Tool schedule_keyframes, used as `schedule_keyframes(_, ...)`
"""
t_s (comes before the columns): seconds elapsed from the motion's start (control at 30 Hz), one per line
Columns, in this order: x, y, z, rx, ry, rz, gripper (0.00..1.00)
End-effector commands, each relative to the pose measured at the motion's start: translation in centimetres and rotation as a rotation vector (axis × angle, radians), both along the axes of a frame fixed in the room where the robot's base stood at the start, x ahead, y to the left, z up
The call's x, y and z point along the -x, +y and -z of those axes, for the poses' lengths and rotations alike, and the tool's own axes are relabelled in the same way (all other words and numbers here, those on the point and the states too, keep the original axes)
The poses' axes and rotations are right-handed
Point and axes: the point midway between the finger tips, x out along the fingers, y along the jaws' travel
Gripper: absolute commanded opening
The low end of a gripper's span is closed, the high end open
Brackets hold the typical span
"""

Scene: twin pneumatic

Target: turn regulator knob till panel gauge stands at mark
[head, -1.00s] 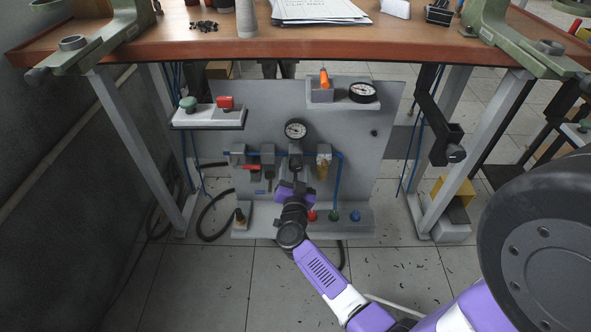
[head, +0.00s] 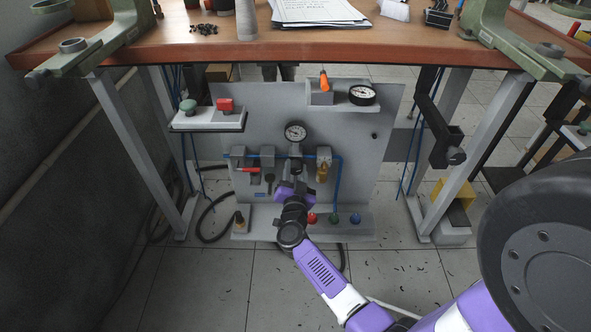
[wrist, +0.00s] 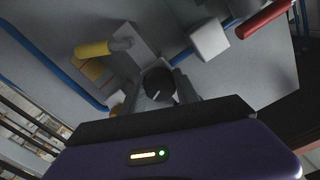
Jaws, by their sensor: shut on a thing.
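The regulator knob (wrist: 158,84) is a dark round knob with a white line on its face, seen in the wrist view between my fingers. My gripper (wrist: 160,97) is shut on it. In the head view my gripper (head: 293,187) reaches the knob at the lower middle of the grey panel (head: 365,195) and hides it. The panel gauge (head: 295,132) is a round white-faced dial with a dark rim, just above. Its needle and mark are too small to read.
A second gauge (head: 362,95) and an orange-handled tool (head: 323,80) are on a shelf at the upper right. A grey ledge (head: 208,119) holds a green and a red button. Red, green and blue knobs line the panel's base. The workbench (head: 200,42) overhangs the panel.

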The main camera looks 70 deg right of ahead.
Motion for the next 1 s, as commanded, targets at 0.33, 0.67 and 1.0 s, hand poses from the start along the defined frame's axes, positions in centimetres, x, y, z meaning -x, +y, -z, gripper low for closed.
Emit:
schedule_keyframes(0.33, -0.05, 0.08, -0.12, -0.081, -0.195, -0.001, 0.0)
schedule_keyframes(0.67, -0.04, 0.07, -0.07, -0.2, -0.484, -0.001, 0.0)
schedule_keyframes(1.0, -0.02, 0.07, 0.0, -0.323, -0.783, -0.001, 0.0)
